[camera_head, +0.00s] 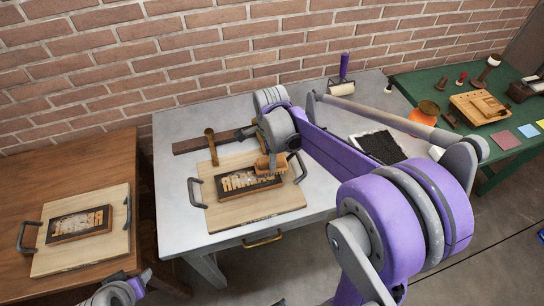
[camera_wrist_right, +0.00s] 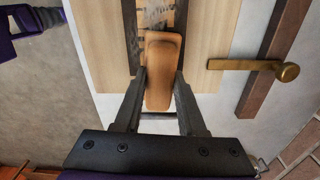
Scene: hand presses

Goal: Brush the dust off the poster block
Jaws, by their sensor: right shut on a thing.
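A poster block (camera_head: 252,187), dark with raised pale letters, lies flat on a light wooden board (camera_head: 280,203) on the grey table. Pale grey specks show on its face. My right gripper (camera_head: 268,160) is shut on a brush with a tan wooden back (camera_head: 270,166). The brush is over the block's upper right edge; whether its bristles touch cannot be told. In the right wrist view the brush (camera_wrist_right: 163,70) sits between the two dark fingers, hiding part of the block (camera_wrist_right: 160,14). Part of my left arm shows at lower left; its fingers are not seen.
A brass-headed tool (camera_head: 210,142) and a dark bar (camera_head: 190,144) lie behind the board. A second lettered block (camera_head: 78,224) lies on a board (camera_head: 100,248) on the brown table at left. A roller (camera_head: 342,80) and black pad (camera_head: 377,148) are at right, before a green table (camera_head: 505,137).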

